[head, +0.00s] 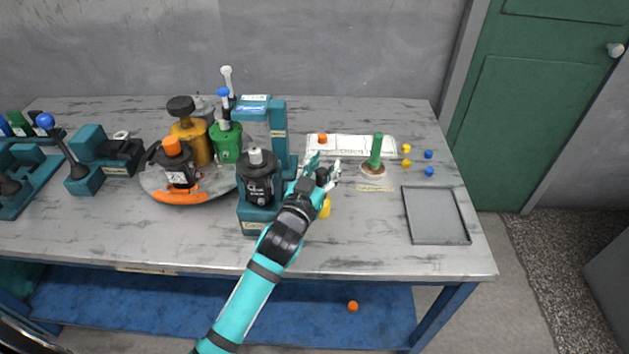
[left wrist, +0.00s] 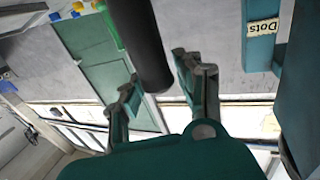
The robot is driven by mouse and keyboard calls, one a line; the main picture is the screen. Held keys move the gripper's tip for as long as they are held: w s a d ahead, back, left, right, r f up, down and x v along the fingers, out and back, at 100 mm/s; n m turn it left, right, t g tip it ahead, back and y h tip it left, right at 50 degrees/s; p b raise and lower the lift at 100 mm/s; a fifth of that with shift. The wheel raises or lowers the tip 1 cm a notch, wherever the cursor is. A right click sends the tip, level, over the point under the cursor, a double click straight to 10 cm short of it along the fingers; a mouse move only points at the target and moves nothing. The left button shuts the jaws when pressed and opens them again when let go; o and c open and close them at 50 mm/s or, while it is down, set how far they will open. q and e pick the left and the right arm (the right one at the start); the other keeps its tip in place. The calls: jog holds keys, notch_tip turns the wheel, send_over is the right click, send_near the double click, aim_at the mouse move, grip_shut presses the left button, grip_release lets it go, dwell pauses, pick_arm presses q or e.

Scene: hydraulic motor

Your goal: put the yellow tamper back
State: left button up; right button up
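My left gripper (head: 324,168) reaches over the table right of the teal press stand. In the left wrist view its fingers (left wrist: 157,88) are apart, with a dark cylindrical handle (left wrist: 145,45) between them; they look open around it. In the head view the dark handle top shows at the gripper, and a yellow piece (head: 326,208), apparently the tamper's lower part, shows just below. The arm hides the rest, and I cannot tell whether it touches the table. A green tamper (head: 376,152) stands upright on a round pale base to the right. My right gripper is not seen.
The teal press stand (head: 279,130) is close on the gripper's left. A white labelled board (head: 360,145) lies behind. Small yellow and blue pieces (head: 428,171) and a grey tray (head: 436,238) are at right. A round carousel (head: 222,188) with several bottles stands left. The front right tabletop is clear.

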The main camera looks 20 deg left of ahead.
pick_arm(q)
jog(key=s+b, duration=0.1)
jog(key=s, duration=1)
jog(key=shift+s+a, duration=0.3)
jog(key=shift+a, duration=0.1)
